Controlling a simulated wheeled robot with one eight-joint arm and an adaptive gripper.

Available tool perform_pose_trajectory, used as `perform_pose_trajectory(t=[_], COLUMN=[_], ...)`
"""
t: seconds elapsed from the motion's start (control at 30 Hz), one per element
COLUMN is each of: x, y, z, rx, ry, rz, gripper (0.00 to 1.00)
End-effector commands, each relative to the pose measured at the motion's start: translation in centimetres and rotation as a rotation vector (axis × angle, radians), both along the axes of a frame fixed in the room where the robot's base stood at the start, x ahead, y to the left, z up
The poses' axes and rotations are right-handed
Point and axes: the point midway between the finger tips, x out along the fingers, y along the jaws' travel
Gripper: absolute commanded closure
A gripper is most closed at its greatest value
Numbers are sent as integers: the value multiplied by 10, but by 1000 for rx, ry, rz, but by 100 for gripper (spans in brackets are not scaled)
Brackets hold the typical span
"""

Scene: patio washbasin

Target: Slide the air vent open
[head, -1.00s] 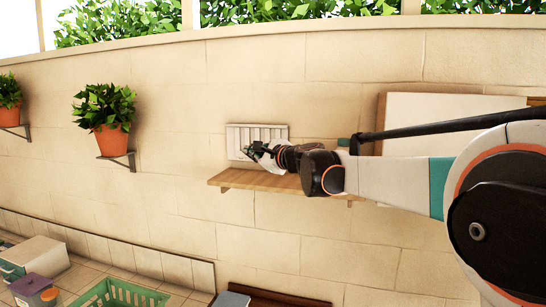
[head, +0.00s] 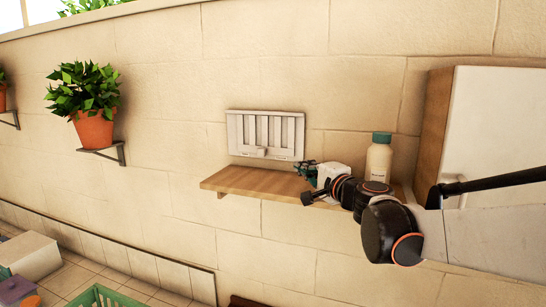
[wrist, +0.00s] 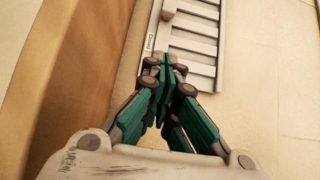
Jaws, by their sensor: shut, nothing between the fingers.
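The air vent (head: 265,134) is a pale rectangular panel with upright slats, set in the wall above a wooden shelf. A small knob (head: 258,152) shows at its lower edge, left of the middle. In the wrist view the vent (wrist: 201,45) lies beyond the fingertips, with the knob (wrist: 168,14) near the top and a "Closed" label on its frame. My gripper (head: 303,168) is to the right of the knob, near the vent's lower right corner and just above the shelf. Its green fingers (wrist: 166,62) are shut and empty. I cannot tell whether they touch the vent.
The wooden shelf (head: 250,181) runs under the vent and my gripper. A cream bottle with a green cap (head: 379,158) stands on it, close behind my wrist. A white-fronted cabinet (head: 500,130) is at the right.

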Motion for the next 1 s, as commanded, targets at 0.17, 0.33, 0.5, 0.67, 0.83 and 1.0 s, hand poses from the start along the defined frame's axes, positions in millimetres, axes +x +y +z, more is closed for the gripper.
perform_pose_trajectory(t=[0.17,0.33,0.5,0.67,0.83,1.0], x=[4,23,50,77,97,104], y=[2,10,22,32,49,68], z=[0,1,1,2,2,1], rx=[1,1,1,1,1,1], ry=[0,0,0,0,0,0], rz=[1,2,3,1,4,1], gripper=[100,100,100,100,100,100])
